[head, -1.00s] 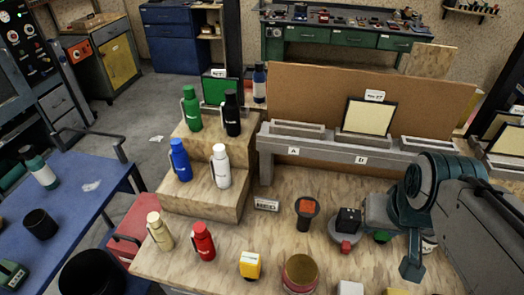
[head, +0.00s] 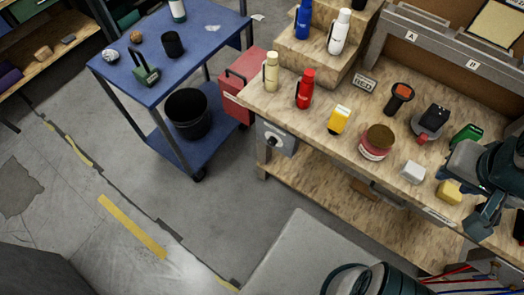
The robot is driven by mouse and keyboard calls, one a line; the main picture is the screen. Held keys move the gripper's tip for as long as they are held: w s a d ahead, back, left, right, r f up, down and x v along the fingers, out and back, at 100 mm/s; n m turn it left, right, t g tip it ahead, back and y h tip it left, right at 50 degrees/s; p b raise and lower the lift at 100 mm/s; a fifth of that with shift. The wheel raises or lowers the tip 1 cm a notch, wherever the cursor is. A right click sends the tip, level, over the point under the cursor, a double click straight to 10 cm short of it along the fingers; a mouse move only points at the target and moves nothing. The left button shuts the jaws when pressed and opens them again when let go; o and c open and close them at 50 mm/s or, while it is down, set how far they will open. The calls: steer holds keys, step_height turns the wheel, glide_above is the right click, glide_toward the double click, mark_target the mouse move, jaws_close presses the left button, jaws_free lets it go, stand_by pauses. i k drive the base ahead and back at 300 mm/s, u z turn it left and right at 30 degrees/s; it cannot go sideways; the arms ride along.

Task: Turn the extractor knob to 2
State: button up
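My gripper (head: 484,219) is at the right edge of the head view, over the right part of the bench, well apart from the knob. I cannot make out whether its fingers are open or shut.
A red box (head: 242,85) stands left of the knob, by a blue cart (head: 175,60) with a black bin (head: 188,113) on its lower shelf. Bottles, a yellow item (head: 339,119) and a jar (head: 376,142) stand on the bench. The floor before the knob is clear.

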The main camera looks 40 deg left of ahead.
mark_target(272, 141)
steer(key=k, duration=0.5)
steer(key=u, duration=0.65)
steer(key=i, duration=0.8)
steer(key=u, duration=1.7)
steer(key=k, duration=0.35)
